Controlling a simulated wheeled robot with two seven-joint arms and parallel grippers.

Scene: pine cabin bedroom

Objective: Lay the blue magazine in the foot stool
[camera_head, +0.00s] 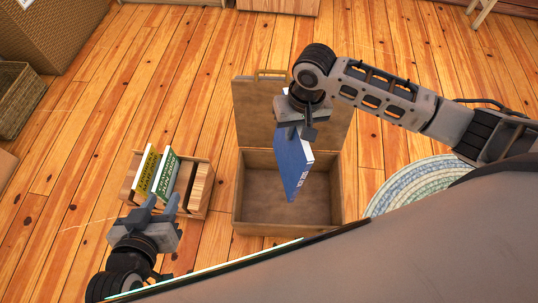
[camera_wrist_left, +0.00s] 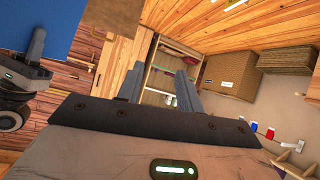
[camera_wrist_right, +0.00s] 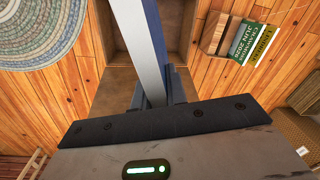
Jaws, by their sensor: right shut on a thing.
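The blue magazine (camera_head: 293,166) hangs upright and slightly tilted from my right gripper (camera_head: 300,132), which is shut on its upper edge. The foot stool (camera_head: 237,200) is an open brown box with its lid (camera_head: 255,115) raised at the back. The magazine hangs over the stool's opening, toward the right side. In the right wrist view the magazine (camera_wrist_right: 152,45) runs between the fingers, with the stool (camera_wrist_right: 177,25) below. My left gripper (camera_head: 162,204) is open and empty, left of the stool. The magazine (camera_wrist_left: 65,25) also shows in the left wrist view.
A small wooden rack (camera_head: 199,187) with green and yellow books stands left of the stool, close to my left gripper. A round braided rug (camera_head: 405,182) lies to the right. Wicker baskets (camera_head: 20,100) are at the far left.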

